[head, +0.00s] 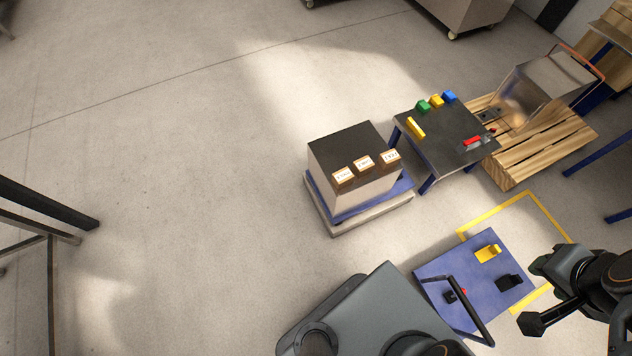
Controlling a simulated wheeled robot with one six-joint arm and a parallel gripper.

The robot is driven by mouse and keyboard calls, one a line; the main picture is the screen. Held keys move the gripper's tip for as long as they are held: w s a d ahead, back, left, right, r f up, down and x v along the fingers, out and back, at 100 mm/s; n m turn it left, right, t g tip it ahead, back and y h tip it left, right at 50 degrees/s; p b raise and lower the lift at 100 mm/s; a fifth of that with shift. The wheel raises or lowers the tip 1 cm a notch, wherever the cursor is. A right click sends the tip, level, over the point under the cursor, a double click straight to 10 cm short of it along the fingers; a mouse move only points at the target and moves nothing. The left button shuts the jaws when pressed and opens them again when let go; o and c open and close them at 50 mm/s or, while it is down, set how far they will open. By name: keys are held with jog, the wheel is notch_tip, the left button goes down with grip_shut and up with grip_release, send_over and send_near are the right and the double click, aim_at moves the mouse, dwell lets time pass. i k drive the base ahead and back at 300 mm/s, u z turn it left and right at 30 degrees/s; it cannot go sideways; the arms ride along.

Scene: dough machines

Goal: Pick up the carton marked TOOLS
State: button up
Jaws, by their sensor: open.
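Three small tan cartons with white labels stand in a row on the front edge of a dark-topped block: a left carton (343,176), a middle carton (364,163) and a right carton (390,157). The print on their labels is too small to read surely, so I cannot tell which is marked TOOLS. My gripper (537,295) is at the lower right, open and empty. It is well to the right of the cartons and nearer to me, apart from them.
The dark-topped block (346,144) stands on a blue-edged base. Behind it to the right is a low table (440,133) with coloured blocks, then a wooden pallet (545,150). A blue platform cart (455,262) with a handle lies between my gripper and the block.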

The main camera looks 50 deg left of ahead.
aim_at(342, 176)
jog(key=u, duration=3.2)
jog(key=k, duration=1.05)
jog(key=z, duration=0.95)
jog(key=i, duration=0.95)
jog(key=z, duration=0.65)
jog(key=k, duration=0.2)
jog(key=u, duration=1.6)
jog(key=i, duration=0.6)
jog(key=u, duration=0.05)
